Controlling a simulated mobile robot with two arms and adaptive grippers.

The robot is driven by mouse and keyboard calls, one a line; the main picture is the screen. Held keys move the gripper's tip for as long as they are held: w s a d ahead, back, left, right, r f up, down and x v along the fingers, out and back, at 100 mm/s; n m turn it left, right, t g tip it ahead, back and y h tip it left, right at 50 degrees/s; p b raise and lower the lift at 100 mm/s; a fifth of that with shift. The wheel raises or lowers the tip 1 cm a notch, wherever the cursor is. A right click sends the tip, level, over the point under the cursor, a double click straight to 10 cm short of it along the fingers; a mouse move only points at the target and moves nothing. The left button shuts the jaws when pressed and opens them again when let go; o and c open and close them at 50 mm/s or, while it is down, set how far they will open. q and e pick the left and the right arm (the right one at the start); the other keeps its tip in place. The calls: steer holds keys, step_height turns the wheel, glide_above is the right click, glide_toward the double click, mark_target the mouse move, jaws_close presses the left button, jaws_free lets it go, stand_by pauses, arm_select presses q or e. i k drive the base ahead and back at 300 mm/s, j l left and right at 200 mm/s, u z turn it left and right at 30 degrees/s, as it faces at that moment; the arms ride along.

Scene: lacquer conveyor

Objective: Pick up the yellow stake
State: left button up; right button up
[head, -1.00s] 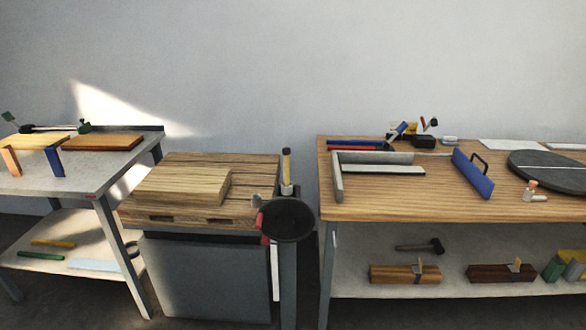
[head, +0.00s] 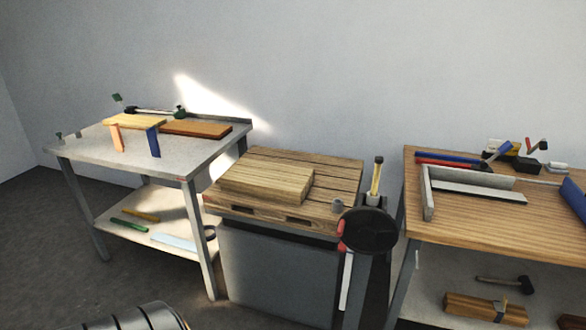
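A thin yellow stick (head: 141,214), which looks like the yellow stake, lies flat on the lower shelf (head: 185,218) of the grey metal table at the left. A similar green stick (head: 129,225) lies just in front of it, apart from it. Nothing covers the yellow stick. Neither of my grippers shows in the head view, so I cannot see their state.
The grey table (head: 85,150) has boards on top, and its legs flank the shelf. A cabinet with a wooden top (head: 340,172) stands to its right, then a wooden bench (head: 450,215). A dark ribbed shape (head: 135,318), unclear, is cut off at the bottom edge. Left floor is clear.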

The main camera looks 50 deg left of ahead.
mark_target(378, 160)
steer(key=k+j, duration=0.1)
steer(key=j, duration=0.3)
steer(key=k+j, duration=0.1)
steer(key=j, duration=0.3)
steer(key=k+j+z, duration=0.1)
steer(key=j, duration=0.3)
steer(key=k+j, duration=0.1)
steer(key=j, duration=0.3)
steer(key=k+j, duration=0.1)
steer(key=j, duration=0.3)
steer(key=k+j, duration=0.15)
steer(key=j, duration=0.25)
steer(key=k+j+z, duration=0.1)
steer(key=j, duration=0.3)
